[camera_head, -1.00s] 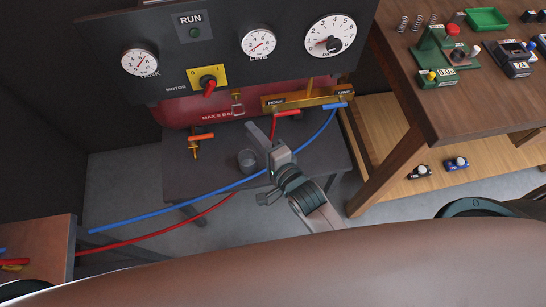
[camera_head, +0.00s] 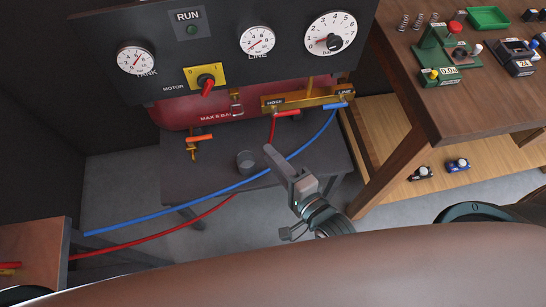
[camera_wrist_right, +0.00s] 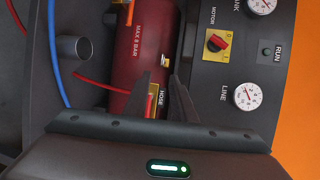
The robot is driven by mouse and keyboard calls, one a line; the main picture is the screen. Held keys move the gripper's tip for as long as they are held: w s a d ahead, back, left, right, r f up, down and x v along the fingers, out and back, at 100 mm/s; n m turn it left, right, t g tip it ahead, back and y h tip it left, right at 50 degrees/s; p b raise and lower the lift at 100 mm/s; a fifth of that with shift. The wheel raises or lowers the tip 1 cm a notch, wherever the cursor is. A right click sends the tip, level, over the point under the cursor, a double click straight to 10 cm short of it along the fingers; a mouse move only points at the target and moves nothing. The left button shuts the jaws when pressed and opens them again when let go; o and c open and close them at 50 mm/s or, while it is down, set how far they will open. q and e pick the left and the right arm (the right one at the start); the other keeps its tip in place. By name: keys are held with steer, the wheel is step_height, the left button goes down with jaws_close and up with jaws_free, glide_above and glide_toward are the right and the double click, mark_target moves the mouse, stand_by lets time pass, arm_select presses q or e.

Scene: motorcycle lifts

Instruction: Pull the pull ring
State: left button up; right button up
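The pull ring (camera_head: 237,107) is a small pale metal ring hanging at the front of the red tank (camera_head: 185,114), just below the black panel. In the right wrist view a small brass and metal fitting on the tank, which may be the ring (camera_wrist_right: 165,61), shows just beyond my fingertips. My right gripper (camera_head: 269,150) is below and to the right of the ring in the head view, apart from it. In the right wrist view its two fingers (camera_wrist_right: 159,76) stand apart with nothing seen held between them. My left gripper is not in view.
A black panel (camera_head: 120,88) with gauges and a yellow motor switch (camera_head: 206,77) is above the tank. A brass manifold (camera_head: 307,97) has a red and a blue hose (camera_head: 180,207). A grey cup (camera_head: 246,161) stands below. A wooden bench (camera_head: 470,105) is at right.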

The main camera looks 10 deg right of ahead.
stand_by(0.3)
steer(key=s+d+f+n+g+h, duration=0.1)
steer(key=s+d+f+n+g, duration=0.15)
steer(key=f, duration=0.95)
steer(key=s+d+f+n+g+h, duration=0.1)
steer(key=s+d+f+n+g, duration=0.15)
steer(key=f, duration=0.95)
steer(key=s+d+f+n+g+h, duration=0.1)
steer(key=s+d+f+n+h, duration=0.2)
steer(key=f, duration=0.9)
steer(key=s+d+f+n+g, duration=0.3)
steer(key=s+f, duration=0.6)
steer(key=s, duration=0.3)
steer(key=s+d+f+n+g+h, duration=0.1)
steer(key=s+d+f+n+g, duration=0.3)
steer(key=s+f, duration=0.5)
steer(key=s+d+n, duration=0.1)
steer(key=s+d, duration=0.1)
steer(key=s, duration=0.1)
steer(key=shift+d+f+n, duration=0.2)
steer(key=shift+d+n, duration=0.2)
